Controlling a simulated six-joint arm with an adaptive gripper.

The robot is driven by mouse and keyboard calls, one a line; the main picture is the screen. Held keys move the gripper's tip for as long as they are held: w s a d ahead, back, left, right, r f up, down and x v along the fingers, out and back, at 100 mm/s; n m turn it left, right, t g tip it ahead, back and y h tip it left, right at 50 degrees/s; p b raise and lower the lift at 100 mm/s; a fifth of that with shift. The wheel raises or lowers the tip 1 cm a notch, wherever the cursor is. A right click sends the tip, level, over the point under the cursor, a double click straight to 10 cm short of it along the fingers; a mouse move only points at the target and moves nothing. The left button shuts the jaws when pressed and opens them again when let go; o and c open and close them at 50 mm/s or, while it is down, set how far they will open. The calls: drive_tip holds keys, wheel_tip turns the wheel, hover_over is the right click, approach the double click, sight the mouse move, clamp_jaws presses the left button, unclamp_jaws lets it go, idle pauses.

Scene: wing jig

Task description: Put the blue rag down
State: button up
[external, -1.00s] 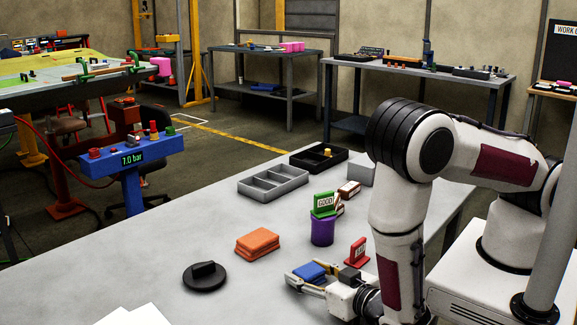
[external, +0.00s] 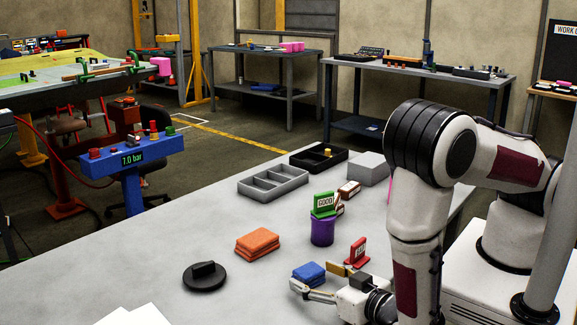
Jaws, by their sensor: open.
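The blue rag (external: 309,273) is a small folded cloth lying on the grey table, in front of the purple cup. My gripper (external: 318,279) is low at the table with its fingers spread. One finger is at the rag's near left side and the other is behind its right side. The jaws are open and the rag sits at their tips; I cannot tell whether a finger touches it.
A folded orange rag (external: 257,244) and a black disc with a handle (external: 205,276) lie to the left. A grey divided tray (external: 273,182) is farther back.

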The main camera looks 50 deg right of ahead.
sight(317, 274)
drive_tip(key=shift+d+v, duration=0.15)
drive_tip(key=shift+v, duration=1.1)
drive_tip(key=shift+d+v, duration=0.1)
drive_tip(key=shift+v, duration=1.15)
drive_tip(key=shift+r, duration=0.15)
drive_tip(key=c, duration=0.4)
drive_tip(key=shift+o, duration=0.2)
